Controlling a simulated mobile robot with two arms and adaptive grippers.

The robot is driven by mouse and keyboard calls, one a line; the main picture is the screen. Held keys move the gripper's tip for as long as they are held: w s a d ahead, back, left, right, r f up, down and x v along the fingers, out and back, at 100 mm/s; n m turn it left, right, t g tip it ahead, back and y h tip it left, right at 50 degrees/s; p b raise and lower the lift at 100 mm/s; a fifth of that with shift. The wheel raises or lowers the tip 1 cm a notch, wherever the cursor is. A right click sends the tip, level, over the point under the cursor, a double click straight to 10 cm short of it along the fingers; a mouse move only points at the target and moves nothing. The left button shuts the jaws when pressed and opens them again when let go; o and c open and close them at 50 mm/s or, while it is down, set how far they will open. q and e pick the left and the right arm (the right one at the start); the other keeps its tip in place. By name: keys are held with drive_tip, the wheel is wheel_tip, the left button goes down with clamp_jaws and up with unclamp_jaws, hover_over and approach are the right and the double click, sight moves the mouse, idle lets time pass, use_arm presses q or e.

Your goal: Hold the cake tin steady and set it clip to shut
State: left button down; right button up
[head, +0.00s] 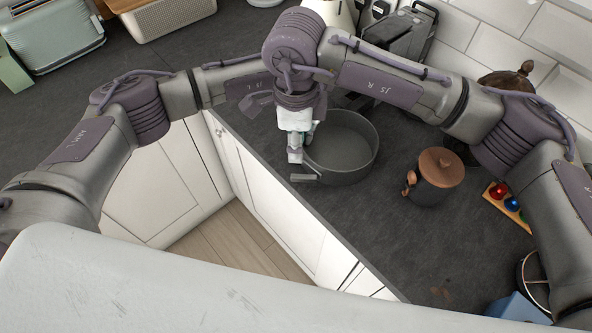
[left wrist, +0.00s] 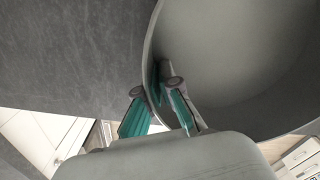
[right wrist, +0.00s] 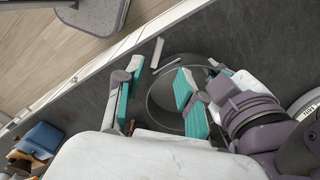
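The round grey cake tin (head: 350,178) stands on the worktop near its front edge. Its clip (head: 304,178) sticks out from the near-left side and also shows in the right wrist view (right wrist: 158,52). My left gripper (left wrist: 156,84) is shut on the tin's wall (left wrist: 151,48), one finger inside and one outside. My right gripper (right wrist: 155,88) is open and empty; in its wrist view the clip and part of the tin appear between and beyond its fingers, apart from them. In the head view the two wrists overlap, so much of the grippers is hidden.
A dark canister with a wooden lid (head: 441,167) stands right of the tin. A stand with coloured balls (head: 510,203) and a blue object (head: 518,308) lie further right.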

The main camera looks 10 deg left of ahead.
sight(296, 176)
wheel_tip(296, 176, down, 11)
drive_tip(key=shift+f, duration=0.1)
idle(0.3)
clamp_jaws()
